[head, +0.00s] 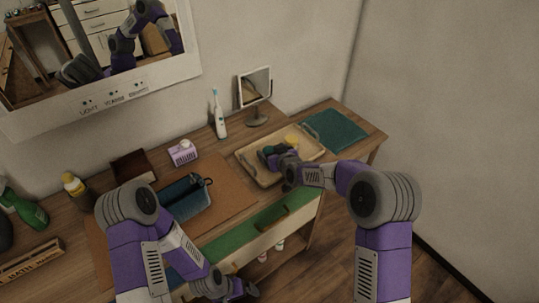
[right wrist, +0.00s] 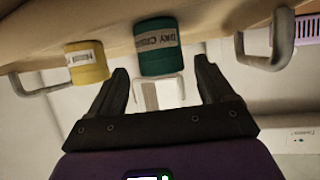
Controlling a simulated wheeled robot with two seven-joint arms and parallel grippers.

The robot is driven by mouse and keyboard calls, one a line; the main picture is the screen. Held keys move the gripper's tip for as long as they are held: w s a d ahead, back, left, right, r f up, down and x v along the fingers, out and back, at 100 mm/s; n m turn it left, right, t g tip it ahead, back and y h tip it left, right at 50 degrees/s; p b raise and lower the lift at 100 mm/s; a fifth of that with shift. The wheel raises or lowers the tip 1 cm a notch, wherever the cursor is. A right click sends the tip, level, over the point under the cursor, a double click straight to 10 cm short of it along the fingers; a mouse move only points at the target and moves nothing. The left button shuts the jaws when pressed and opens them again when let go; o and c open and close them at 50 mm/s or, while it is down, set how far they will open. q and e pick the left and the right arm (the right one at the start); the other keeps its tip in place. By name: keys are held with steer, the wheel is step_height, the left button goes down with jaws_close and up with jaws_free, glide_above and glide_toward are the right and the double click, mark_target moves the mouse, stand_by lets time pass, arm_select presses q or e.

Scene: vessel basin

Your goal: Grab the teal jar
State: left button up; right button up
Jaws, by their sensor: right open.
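The teal jar (right wrist: 157,47) with a pale lettered label shows in the right wrist view, ahead of my right gripper (right wrist: 164,82). The gripper's two dark fingers are spread, with nothing between them, and the jar lies beyond the fingertips, roughly in line with the gap. In the head view my right gripper (head: 275,156) is low over the wooden tray (head: 251,174) and mostly covers the jar. A yellow jar (right wrist: 87,63) is left of the teal one in the wrist view. My left gripper (head: 238,291) is at the bottom of the head view, away from the tray; its jaws are unclear.
The tray has raised rims and metal handles (right wrist: 281,40). A stand mirror (head: 254,88) and toothbrush (head: 220,115) stand behind it. A folded teal towel (head: 336,130) lies right, a blue pouch (head: 184,197) left. Bottles (head: 27,207) stand at the far left.

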mark_target(270, 151)
steer(key=x, duration=0.4)
steer(key=shift+s+a, duration=0.1)
steer(key=shift+a, duration=0.05)
steer(key=c, duration=1.1)
